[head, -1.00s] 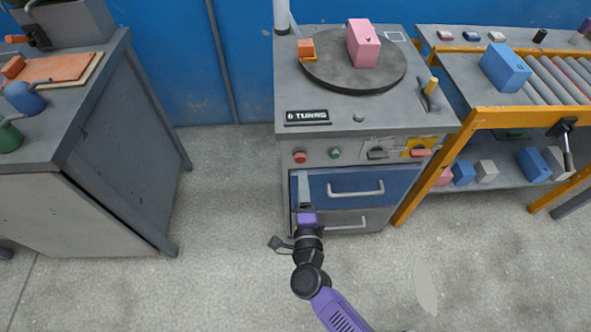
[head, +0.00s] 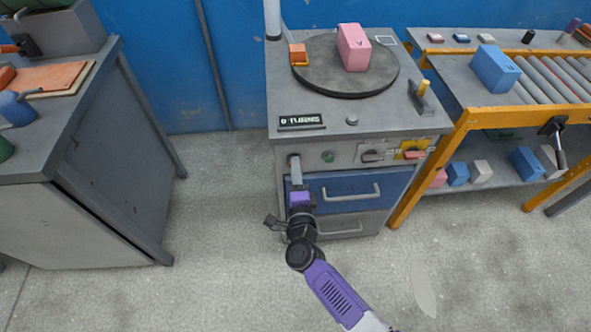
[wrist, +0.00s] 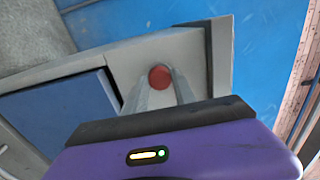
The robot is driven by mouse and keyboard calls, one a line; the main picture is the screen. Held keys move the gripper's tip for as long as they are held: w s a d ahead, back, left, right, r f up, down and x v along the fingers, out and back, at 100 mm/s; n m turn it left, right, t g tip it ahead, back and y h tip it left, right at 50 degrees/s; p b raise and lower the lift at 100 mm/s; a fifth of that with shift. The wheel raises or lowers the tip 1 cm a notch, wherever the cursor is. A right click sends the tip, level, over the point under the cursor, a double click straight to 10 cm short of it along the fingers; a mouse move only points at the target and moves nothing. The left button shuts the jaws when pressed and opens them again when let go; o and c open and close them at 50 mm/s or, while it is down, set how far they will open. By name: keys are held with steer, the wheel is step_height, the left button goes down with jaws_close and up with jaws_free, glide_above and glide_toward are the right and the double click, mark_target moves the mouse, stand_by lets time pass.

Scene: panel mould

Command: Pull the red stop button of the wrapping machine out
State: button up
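The red stop button (wrist: 160,77) shows in the wrist view as a round red cap on the grey panel of the wrapping machine (head: 350,150). My gripper (wrist: 158,84) points at the panel, its two pale fingers apart with the button between their tips. Whether the fingers touch the cap cannot be told. In the head view my gripper (head: 295,163) is at the left end of the panel and hides the button.
A green button (head: 328,156), a dark switch (head: 371,155) and a yellow plate (head: 412,149) sit to the right on the panel. A blue drawer (head: 350,187) is below. A turntable (head: 325,75) bears a pink box (head: 354,48). A grey bench (head: 110,140) stands left.

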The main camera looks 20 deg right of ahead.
jaws_close()
